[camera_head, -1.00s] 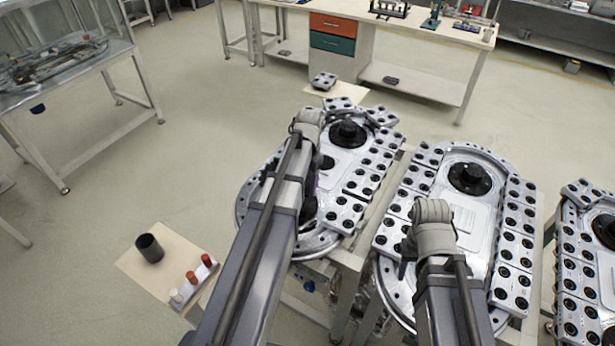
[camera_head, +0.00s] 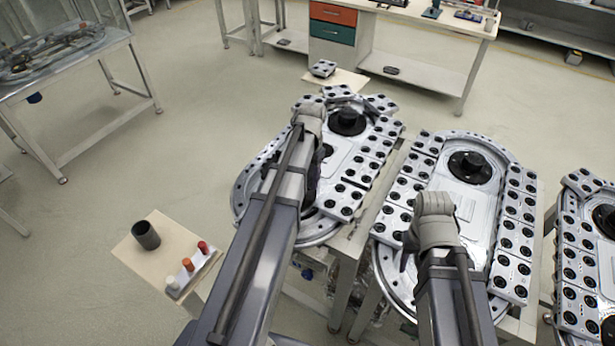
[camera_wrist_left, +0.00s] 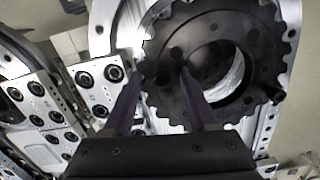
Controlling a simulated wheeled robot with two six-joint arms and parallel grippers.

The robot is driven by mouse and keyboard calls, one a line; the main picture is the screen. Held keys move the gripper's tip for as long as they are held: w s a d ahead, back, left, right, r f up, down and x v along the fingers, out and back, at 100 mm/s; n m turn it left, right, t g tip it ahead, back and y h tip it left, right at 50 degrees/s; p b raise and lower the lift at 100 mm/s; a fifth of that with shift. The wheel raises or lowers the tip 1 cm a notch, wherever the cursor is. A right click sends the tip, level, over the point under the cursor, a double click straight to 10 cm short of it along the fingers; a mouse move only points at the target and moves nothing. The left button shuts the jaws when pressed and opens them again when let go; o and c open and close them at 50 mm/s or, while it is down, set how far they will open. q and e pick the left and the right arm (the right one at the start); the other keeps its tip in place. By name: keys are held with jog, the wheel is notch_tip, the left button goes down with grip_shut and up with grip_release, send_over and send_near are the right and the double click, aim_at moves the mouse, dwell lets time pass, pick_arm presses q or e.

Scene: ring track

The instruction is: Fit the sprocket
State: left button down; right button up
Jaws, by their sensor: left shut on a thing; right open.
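The black toothed sprocket (camera_wrist_left: 178,38) with its large round hole fills the middle of the left wrist view. My left gripper (camera_wrist_left: 163,78) is shut on its near side. In the head view my left gripper (camera_head: 318,165) is over the left oval track, mostly hidden by my arm. That track (camera_head: 243,190) has a black hub (camera_head: 347,121) at its far end; its near end is partly covered by my arm. My right gripper (camera_head: 407,248) is over the middle track, open, with its fingers mostly hidden. The middle track has a black hub (camera_head: 470,166) too.
Grey carriage blocks (camera_head: 365,170) line the tracks. A small stand at lower left (camera_head: 135,262) holds a dark cup (camera_head: 146,235) and a strip of coloured pegs (camera_head: 190,266). A bench (camera_head: 430,55) stands behind.

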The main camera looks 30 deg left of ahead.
pick_arm(q)
jog(key=shift+f+b, duration=1.7)
jog(key=shift+f, duration=0.3)
pick_arm(e)
jog(key=shift+f, duration=1.95)
pick_arm(q)
jog(key=shift+f+b, duration=0.4)
pick_arm(e)
jog(key=shift+f, duration=0.4)
pick_arm(q)
jog(key=shift+r, duration=0.15)
pick_arm(e)
jog(key=shift+r, duration=0.15)
dwell(1.4)
dwell(1.5)
